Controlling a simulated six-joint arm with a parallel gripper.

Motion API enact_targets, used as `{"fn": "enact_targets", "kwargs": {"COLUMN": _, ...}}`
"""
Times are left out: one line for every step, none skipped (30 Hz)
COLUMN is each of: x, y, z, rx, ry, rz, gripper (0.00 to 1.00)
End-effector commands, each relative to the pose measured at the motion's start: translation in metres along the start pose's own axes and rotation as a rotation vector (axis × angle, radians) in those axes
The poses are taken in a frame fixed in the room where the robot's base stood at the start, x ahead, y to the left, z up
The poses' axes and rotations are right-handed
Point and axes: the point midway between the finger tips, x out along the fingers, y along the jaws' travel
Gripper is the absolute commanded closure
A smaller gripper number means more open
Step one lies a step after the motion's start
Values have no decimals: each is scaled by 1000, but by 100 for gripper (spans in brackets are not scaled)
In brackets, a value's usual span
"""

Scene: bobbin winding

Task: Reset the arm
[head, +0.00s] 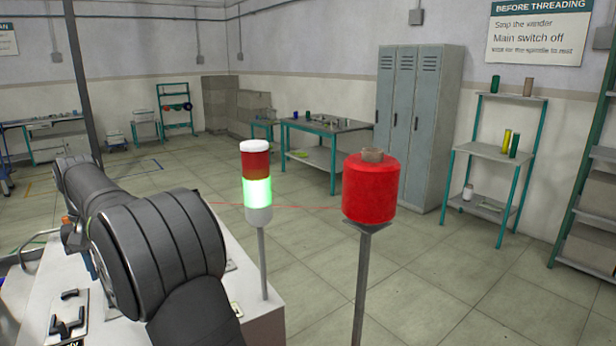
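My arm shows in the head view as dark, thick links at the lower left, reaching over the white machine cabinet (262,322). My gripper is not in view. A signal tower (257,190) stands on a pole at the cabinet, with its green section lit below a red section. To its right, a large red thread spool (370,190) sits on a grey stand (361,275). A thin red thread (300,207) runs left from the spool, passing by the tower toward my arm. My arm hides part of the cabinet.
Grey lockers (415,125) and a shelf with bobbins (492,155) stand at the back right. Workbenches (325,130) stand further back. A black switch (67,322) is on the cabinet at the lower left. A dark post (80,80) rises behind my arm. The floor right of the stand is clear.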

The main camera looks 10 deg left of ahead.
Motion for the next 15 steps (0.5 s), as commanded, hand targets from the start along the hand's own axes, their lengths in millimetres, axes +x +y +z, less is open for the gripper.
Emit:
{"fn": "enact_targets", "kwargs": {"x": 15, "y": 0, "z": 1, "rx": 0, "ry": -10, "rz": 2, "gripper": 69}}
{"fn": "enact_targets", "kwargs": {"x": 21, "y": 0, "z": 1, "rx": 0, "ry": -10, "rz": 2, "gripper": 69}}
{"fn": "enact_targets", "kwargs": {"x": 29, "y": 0, "z": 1, "rx": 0, "ry": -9, "rz": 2, "gripper": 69}}
{"fn": "enact_targets", "kwargs": {"x": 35, "y": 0, "z": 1, "rx": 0, "ry": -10, "rz": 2, "gripper": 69}}
{"fn": "enact_targets", "kwargs": {"x": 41, "y": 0, "z": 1, "rx": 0, "ry": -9, "rz": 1, "gripper": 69}}
{"fn": "enact_targets", "kwargs": {"x": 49, "y": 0, "z": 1, "rx": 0, "ry": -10, "rz": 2, "gripper": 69}}
{"fn": "enact_targets", "kwargs": {"x": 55, "y": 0, "z": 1, "rx": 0, "ry": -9, "rz": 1, "gripper": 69}}
{"fn": "enact_targets", "kwargs": {"x": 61, "y": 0, "z": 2, "rx": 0, "ry": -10, "rz": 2, "gripper": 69}}
{"fn": "enact_targets", "kwargs": {"x": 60, "y": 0, "z": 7, "rx": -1, "ry": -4, "rz": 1, "gripper": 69}}
{"fn": "enact_targets", "kwargs": {"x": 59, "y": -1, "z": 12, "rx": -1, "ry": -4, "rz": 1, "gripper": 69}}
{"fn": "enact_targets", "kwargs": {"x": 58, "y": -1, "z": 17, "rx": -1, "ry": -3, "rz": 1, "gripper": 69}}
{"fn": "enact_targets", "kwargs": {"x": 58, "y": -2, "z": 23, "rx": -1, "ry": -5, "rz": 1, "gripper": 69}}
{"fn": "enact_targets", "kwargs": {"x": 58, "y": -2, "z": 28, "rx": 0, "ry": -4, "rz": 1, "gripper": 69}}
{"fn": "enact_targets", "kwargs": {"x": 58, "y": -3, "z": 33, "rx": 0, "ry": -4, "rz": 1, "gripper": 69}}
{"fn": "enact_targets", "kwargs": {"x": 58, "y": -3, "z": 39, "rx": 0, "ry": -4, "rz": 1, "gripper": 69}}
